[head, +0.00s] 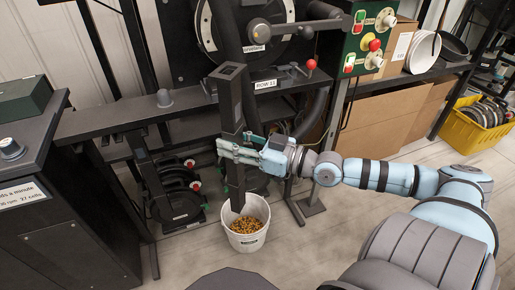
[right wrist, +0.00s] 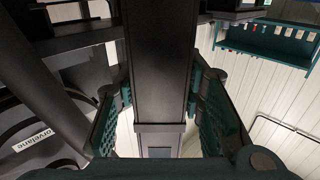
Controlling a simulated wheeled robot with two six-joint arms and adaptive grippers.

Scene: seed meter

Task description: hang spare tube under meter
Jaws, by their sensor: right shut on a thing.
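The spare tube (head: 232,110) is a long dark square tube standing nearly upright in front of the meter. My right gripper (head: 228,150) is shut on it at about mid-length. In the right wrist view the tube (right wrist: 160,70) runs between both finger pads. The meter (head: 258,30) is a round black disc unit with a clear rim, above the label ROW 11. The tube's top end overlaps the meter's lower left side in the head view; I cannot tell whether they touch. Its lower end is over the white bucket (head: 246,240). My left gripper is out of view.
The bucket holds orange-yellow seed and stands on the floor. A dark frame beam (head: 130,115) runs left of the tube. A green control box (head: 368,35) with buttons hangs to the right. Cardboard boxes (head: 385,120) and a yellow crate (head: 478,122) are further right.

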